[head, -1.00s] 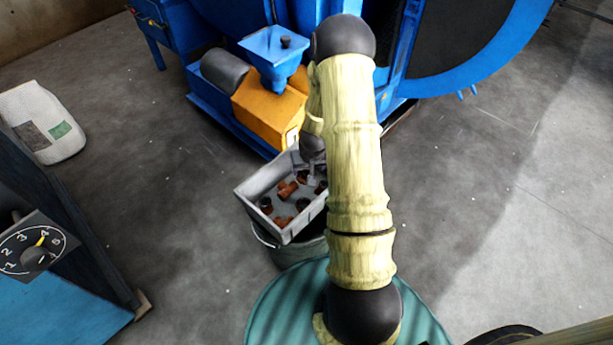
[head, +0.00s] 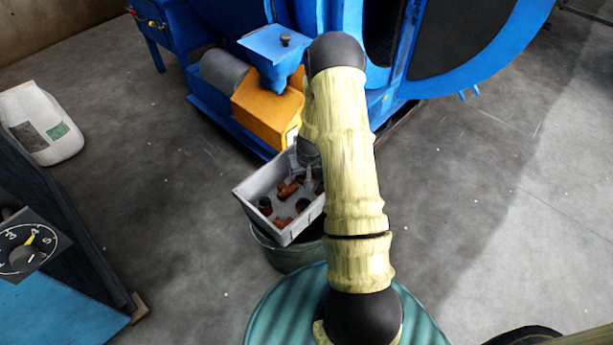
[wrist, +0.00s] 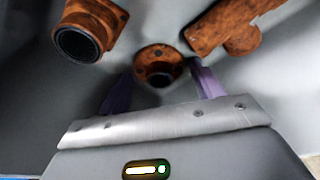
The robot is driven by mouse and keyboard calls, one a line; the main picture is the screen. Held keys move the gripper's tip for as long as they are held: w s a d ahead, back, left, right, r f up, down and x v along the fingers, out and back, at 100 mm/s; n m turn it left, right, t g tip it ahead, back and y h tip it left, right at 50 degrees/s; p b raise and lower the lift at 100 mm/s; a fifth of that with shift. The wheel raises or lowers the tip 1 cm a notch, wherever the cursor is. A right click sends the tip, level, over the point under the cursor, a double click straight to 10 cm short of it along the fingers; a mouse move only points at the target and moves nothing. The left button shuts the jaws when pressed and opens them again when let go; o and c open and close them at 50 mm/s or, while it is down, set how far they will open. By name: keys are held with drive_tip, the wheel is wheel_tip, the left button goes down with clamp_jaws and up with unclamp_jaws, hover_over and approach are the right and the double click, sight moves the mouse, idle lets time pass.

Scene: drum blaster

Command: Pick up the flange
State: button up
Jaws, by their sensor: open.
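The flange (wrist: 157,65) is a small rusty-brown round piece with a dark central hole and small bolt holes. It lies on the grey tray floor in the wrist view. My gripper (wrist: 162,71) is open, with one purple finger on each side of the flange; I cannot tell whether they touch it. In the head view my arm partly hides the gripper, which is at the right part of the grey tray (head: 250,200). I cannot tell which piece in the head view is the flange.
Other rusty fittings share the tray: an elbow-like piece (wrist: 90,27) at upper left and a tee-like piece (wrist: 230,27) at upper right. The tray rests on a dark bucket (head: 288,257). A blue machine (head: 400,85) with an orange housing (head: 268,110) stands behind.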

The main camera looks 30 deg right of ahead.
drive_tip(key=c, duration=0.9)
drive_tip(key=shift+r, duration=0.1)
wheel_tip(320, 180, up, 18)
drive_tip(key=p, duration=0.7)
